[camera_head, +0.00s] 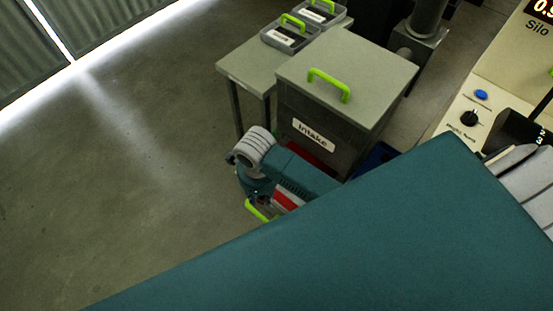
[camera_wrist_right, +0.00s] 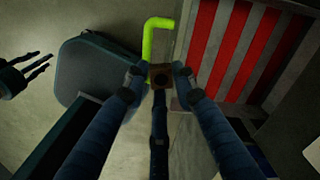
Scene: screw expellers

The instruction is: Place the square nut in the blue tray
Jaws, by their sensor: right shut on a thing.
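My right gripper (camera_wrist_right: 160,78) is shut on a small brown square nut (camera_wrist_right: 161,75) with a round hole, held between its blue fingertips in the right wrist view. In the head view my right gripper (camera_head: 262,201) is low, in front of the Intake box, and mostly covered by my arm; the nut cannot be made out there. A dark blue surface (camera_head: 376,158), perhaps the blue tray, shows partly beside the Intake box.
The grey Intake box (camera_head: 350,75) has a green handle on top. A side table (camera_head: 240,70) bears small grey bins (camera_head: 285,47). Another green handle (camera_wrist_right: 150,40) and a red-and-white striped panel (camera_wrist_right: 235,45) lie beyond my gripper. Open floor (camera_head: 120,180) is at left.

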